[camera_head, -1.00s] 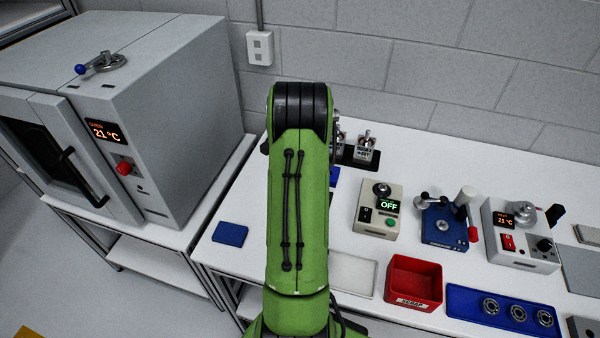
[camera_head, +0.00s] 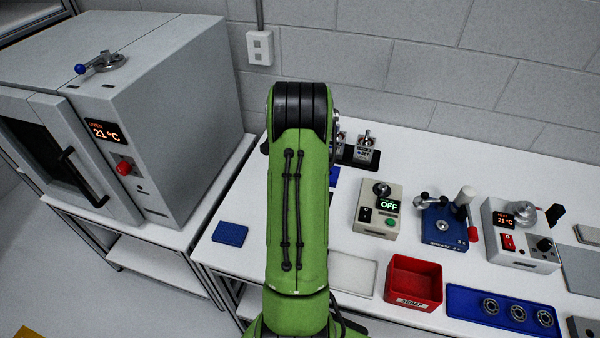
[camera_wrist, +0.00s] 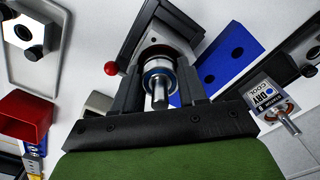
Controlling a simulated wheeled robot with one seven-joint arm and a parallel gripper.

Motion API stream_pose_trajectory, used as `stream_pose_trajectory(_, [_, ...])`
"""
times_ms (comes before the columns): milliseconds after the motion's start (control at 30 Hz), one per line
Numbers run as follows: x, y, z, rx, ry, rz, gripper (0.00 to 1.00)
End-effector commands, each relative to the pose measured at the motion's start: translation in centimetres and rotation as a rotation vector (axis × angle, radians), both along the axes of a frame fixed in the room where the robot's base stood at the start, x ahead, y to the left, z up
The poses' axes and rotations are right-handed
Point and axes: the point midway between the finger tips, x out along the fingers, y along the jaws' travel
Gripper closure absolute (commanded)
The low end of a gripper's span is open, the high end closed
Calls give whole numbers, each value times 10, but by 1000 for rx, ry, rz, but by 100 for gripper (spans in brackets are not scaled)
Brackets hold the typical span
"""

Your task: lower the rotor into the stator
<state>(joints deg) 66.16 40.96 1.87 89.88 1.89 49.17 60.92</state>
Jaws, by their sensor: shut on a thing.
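In the wrist view my gripper (camera_wrist: 158,90) is shut on a round metal part with a steel shaft (camera_wrist: 160,93) and a blue ring, which looks like the rotor. The shaft points toward the camera. Behind the held part is a grey fixture (camera_wrist: 134,38) with dark sides and a red ball knob. The held part covers the middle of this fixture, so I cannot tell whether the stator is there or whether the parts touch. In the head view my green arm hides the gripper and the held part.
The wrist view shows a blue plate with holes (camera_wrist: 228,58), a labelled block with a shaft (camera_wrist: 265,97) and a red bin (camera_wrist: 24,117). The head view shows the oven (camera_head: 170,110), a switch box reading OFF (camera_head: 367,215), a blue press-like device (camera_head: 445,238) and a blue bearing tray (camera_head: 465,303).

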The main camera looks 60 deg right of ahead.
Motion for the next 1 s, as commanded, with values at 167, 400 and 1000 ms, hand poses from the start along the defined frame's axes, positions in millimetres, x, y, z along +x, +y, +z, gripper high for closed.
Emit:
stream_pose_trajectory(167, [0,0,1,-2,-1,0,100])
stream_pose_trajectory(400, [0,-1,0,-2,-1,0,100])
stream_pose_trajectory(1000, [0,0,1,-2,-1,0,100])
